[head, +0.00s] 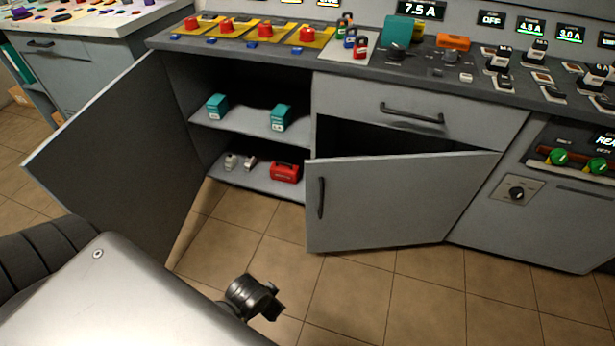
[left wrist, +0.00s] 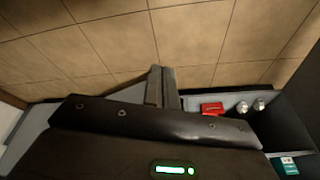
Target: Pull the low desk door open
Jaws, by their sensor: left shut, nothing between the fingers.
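The low desk door (head: 405,200) is a grey panel with a dark vertical handle (head: 321,198) near its left edge. It stands ajar, swung out from the desk, with a dark gap above it. Another grey door (head: 110,150) at the left stands wide open. My left gripper (head: 272,300) is over the tiled floor, in front of the desk and apart from the handle in the picture. In the left wrist view its fingers (left wrist: 162,82) are together with nothing between them. My right gripper is not in view.
The open compartment has shelves with teal boxes (head: 281,117), a red case (head: 286,172) and small pale items. A drawer (head: 420,108) sits above the ajar door. The desktop carries red buttons, padlocks and switches. Tiled floor (head: 350,290) in front is clear.

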